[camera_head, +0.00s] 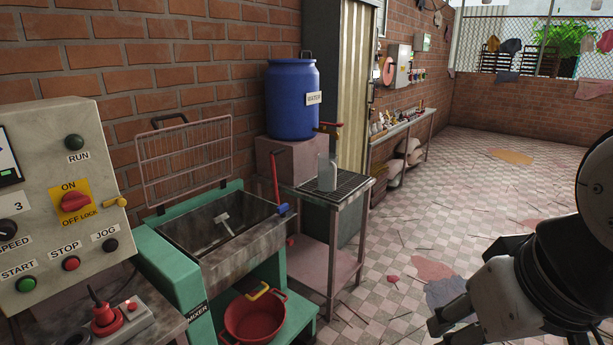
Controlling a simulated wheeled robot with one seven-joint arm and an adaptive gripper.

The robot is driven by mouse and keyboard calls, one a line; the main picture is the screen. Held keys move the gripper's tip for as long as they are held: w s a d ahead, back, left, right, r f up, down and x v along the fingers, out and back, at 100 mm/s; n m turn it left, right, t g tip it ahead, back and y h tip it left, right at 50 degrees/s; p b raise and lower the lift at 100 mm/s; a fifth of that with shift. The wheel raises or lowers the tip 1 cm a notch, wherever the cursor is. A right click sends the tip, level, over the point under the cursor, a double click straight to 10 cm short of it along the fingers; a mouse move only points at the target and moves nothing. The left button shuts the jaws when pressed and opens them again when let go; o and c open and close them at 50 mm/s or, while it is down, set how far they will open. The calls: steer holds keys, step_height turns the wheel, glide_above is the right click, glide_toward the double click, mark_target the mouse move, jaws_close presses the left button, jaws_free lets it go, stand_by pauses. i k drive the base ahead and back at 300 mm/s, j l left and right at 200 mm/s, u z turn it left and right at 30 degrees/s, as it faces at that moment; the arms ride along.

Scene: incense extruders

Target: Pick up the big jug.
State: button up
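A pale grey jug (327,175) stands upright on a dark grated stand (350,184) in the middle of the view, just below the tap of a blue water barrel. It is the only jug I can make out. My gripper (447,322) is at the lower right, well apart from the jug and nearer to the camera. The bottom edge of the picture cuts it off, so its finger opening is not clear. I see nothing held in its visible part.
The blue barrel (292,100) sits on a block behind the jug. A green mixer (172,270) with a raised wire guard (185,155) stands left of the stand. A red pot (254,318) is low in front. The tiled floor (480,200) at right is open, with scattered sticks and stains.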

mark_target(328, 162)
steer(key=i+l, duration=0.1)
steer(key=i, duration=1.3)
steer(key=i+l+u, duration=0.1)
steer(key=i, duration=0.6)
steer(key=i+l, duration=0.2)
steer(key=i, duration=0.45)
